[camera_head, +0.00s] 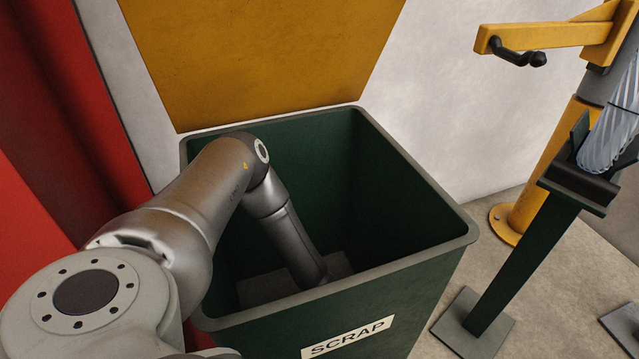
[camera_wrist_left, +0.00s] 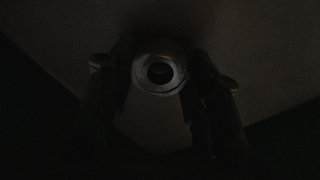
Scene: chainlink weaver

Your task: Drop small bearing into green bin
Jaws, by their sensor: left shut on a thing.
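The green bin (camera_head: 435,241) stands open in the middle of the head view, with a label reading SCRAP on its front. My left arm reaches over its rim and down inside, and the gripper end is hidden there in the head view. In the dark left wrist view, the small bearing (camera_wrist_left: 143,76), a metal ring with a dark hole, sits between the fingers of my left gripper (camera_wrist_left: 158,82). The gripper is shut on it. A pale surface shows beyond the bearing. My right gripper is in neither view.
A yellow panel (camera_head: 260,55) rises behind the bin. A red structure (camera_head: 75,130) stands close on the left. On the right are a yellow post (camera_head: 545,185) with an arm and handle, and a dark green stand (camera_head: 530,245). Bare floor shows between bin and stand.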

